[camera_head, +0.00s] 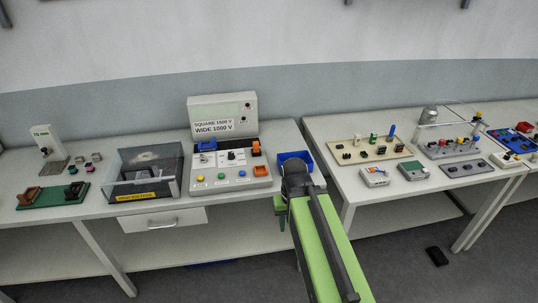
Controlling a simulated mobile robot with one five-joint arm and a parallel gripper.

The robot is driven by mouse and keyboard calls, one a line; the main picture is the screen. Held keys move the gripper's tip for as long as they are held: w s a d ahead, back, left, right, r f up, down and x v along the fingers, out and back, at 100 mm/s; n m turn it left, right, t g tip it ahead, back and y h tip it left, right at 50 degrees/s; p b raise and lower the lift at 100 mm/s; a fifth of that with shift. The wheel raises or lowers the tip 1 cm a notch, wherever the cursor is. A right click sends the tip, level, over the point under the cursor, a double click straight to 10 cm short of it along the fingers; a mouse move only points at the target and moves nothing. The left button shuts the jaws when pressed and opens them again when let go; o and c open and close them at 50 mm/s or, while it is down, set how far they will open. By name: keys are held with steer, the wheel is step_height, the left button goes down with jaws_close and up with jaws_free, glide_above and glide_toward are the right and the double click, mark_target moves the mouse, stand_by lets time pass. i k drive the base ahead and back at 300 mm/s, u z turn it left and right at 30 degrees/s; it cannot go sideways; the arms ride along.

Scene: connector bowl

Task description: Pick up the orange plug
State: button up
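Two orange parts show on the grey test unit (209,181) on the left bench. One orange block (256,147) stands at the upper right of its panel. A flatter orange piece (262,172) sits at its lower right corner. I cannot tell which of them is the orange plug. My green arm reaches in from the bottom, and its dark end, my gripper (295,171), is at the bench's right end, right of the orange parts and apart from them. Its fingers cannot be made out.
A blue bowl (295,156) is partly hidden behind my gripper. A clear-walled box (146,188) and a green board (52,196) stand left of the test unit. A gap separates the benches. The right bench (340,199) holds a beige board (368,148) and several small devices.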

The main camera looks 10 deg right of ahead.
mark_target(254, 143)
steer(key=u, duration=0.25)
steer(key=i, duration=0.9)
steer(key=u, duration=2.05)
steer(key=k, duration=0.6)
steer(key=z, duration=0.7)
steer(key=i, duration=1.05)
steer(key=u, duration=0.15)
